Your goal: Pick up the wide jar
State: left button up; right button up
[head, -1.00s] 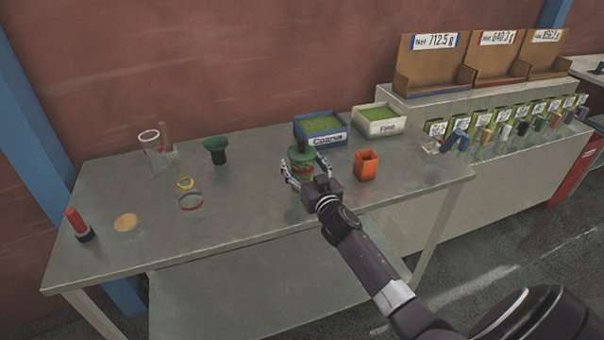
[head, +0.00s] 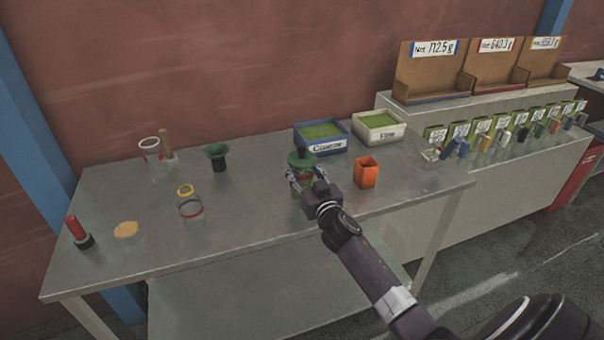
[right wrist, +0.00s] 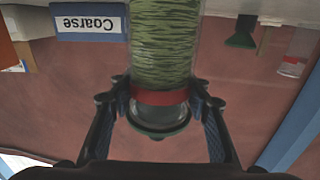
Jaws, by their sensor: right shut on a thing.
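A clear jar with green contents and a red band (head: 302,187) stands upright at the middle right of the table, with a dark green piece (head: 301,159) on top. My right gripper (head: 306,174) is shut on this jar, one finger on each side. In the right wrist view, which is upside down, the jar (right wrist: 163,52) is between the fingers (right wrist: 160,97) near its red band. I cannot tell whether its base touches the table. Other clear vessels, one with a red rim (head: 190,209) and one with a yellow ring (head: 186,191), stand to the left. My left gripper is not in view.
A blue Coarse tray (head: 335,145) and a white Fine tray (head: 385,134) are behind. The table front (head: 255,215) is clear.

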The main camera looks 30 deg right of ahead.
notch_tip(320, 180, up, 30)
jog(key=p, duration=0.9)
jog(key=shift+f, duration=0.15)
dwell(0.4)
